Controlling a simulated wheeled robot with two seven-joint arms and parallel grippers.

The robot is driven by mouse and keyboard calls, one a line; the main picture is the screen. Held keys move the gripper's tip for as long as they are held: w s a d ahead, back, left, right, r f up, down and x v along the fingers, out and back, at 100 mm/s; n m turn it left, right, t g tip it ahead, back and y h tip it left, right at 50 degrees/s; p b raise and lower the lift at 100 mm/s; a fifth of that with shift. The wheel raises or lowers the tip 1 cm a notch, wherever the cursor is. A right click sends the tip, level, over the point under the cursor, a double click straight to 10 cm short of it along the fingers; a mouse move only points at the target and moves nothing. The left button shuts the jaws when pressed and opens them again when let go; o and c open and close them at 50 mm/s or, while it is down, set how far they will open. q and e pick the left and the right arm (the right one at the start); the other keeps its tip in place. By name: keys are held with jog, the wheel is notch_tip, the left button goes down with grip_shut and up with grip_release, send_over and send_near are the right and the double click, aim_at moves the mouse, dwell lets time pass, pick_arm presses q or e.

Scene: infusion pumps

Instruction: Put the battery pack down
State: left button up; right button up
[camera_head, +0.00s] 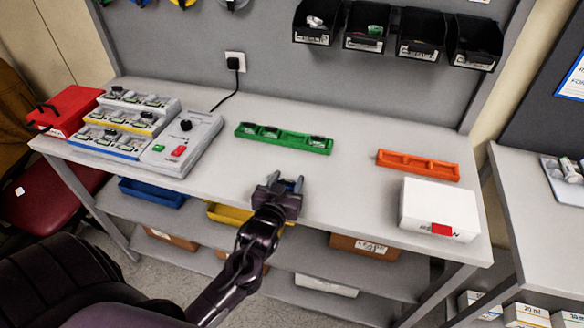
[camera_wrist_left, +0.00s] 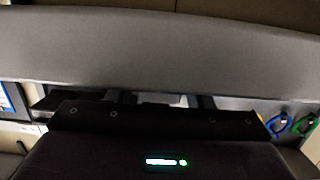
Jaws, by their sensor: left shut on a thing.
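My left gripper (camera_head: 286,184) is above the front edge of the bench, in front of the green tray (camera_head: 284,139). It is shut on the battery pack, a small dark thing mostly hidden between the fingers. In the left wrist view the dark gripper body (camera_wrist_left: 160,140) fills the bottom, and the held pack can barely be told from the fingers. The green tray has several small dark packs in it. An orange tray (camera_head: 418,166) lies to its right and looks empty. My right gripper is not in view.
A charger station (camera_head: 182,147) with several bays and a red box (camera_head: 66,109) stand at the left of the bench (camera_head: 342,182). A white box (camera_head: 438,208) is at the right front. Black bins (camera_head: 423,34) hang behind. The bench between the trays is clear.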

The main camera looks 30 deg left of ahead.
aim_at(292, 178)
pick_arm(q)
jog(key=shift+w+a, duration=0.1)
jog(key=shift+w, duration=0.25)
jog(key=x, duration=0.2)
jog(key=p+x, duration=0.1)
jog(key=shift+w+a+r, duration=0.15)
jog(key=shift+w+r, duration=0.2)
jog(key=shift+w, duration=0.1)
jog(key=shift+f+p, duration=0.35)
jog(key=shift+p, duration=0.05)
jog(key=shift+f, duration=0.15)
jog(key=shift+s, duration=0.15)
jog(key=o, duration=1)
jog(key=shift+f, duration=0.1)
jog(key=shift+o, duration=0.2)
